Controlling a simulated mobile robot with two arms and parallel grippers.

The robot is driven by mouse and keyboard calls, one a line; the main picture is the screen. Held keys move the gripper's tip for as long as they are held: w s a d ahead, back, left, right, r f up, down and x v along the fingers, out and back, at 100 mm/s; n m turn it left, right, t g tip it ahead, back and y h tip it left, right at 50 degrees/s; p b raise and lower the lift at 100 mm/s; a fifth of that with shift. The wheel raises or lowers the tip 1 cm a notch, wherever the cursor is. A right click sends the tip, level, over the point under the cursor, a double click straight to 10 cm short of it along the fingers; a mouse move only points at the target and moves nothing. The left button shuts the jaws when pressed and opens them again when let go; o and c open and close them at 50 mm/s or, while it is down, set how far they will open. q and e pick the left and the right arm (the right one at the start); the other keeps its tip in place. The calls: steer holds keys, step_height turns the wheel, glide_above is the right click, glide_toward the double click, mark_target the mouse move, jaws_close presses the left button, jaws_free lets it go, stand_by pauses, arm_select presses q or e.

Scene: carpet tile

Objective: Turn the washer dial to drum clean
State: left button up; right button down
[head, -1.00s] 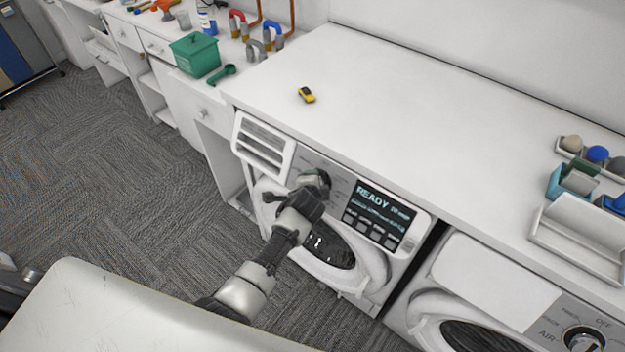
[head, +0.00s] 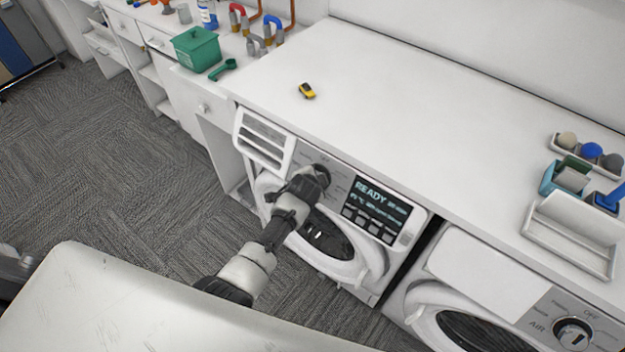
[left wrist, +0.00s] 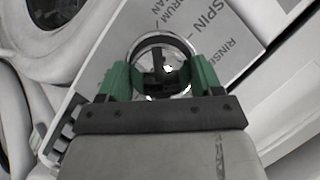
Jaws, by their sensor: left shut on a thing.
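The washer (head: 345,225) stands under the white counter, with a dial at the left of its display. The display reads READY. My left gripper (head: 322,172) reaches the dial from the front and mostly hides it in the head view. In the left wrist view the green fingers (left wrist: 160,82) are shut on the round dial (left wrist: 160,62) from both sides. Printed labels SPIN, DRUM with a partly hidden second word, and RINSE show beside the dial. I cannot tell which label the dial points to. My right gripper is not in view.
A second machine with its own dial (head: 573,333) stands at the right. The counter (head: 400,120) above is mostly clear, with a small yellow object (head: 307,91). A green box (head: 196,49) stands at the left, and a white tray (head: 572,236) at the right. Carpet (head: 110,170) lies open at left.

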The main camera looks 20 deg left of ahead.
arm_select(q)
steer(key=o, duration=0.9)
steer(key=shift+a, duration=0.1)
steer(key=v, duration=1)
steer(key=shift+s+r, duration=0.25)
steer(key=shift+s, duration=0.1)
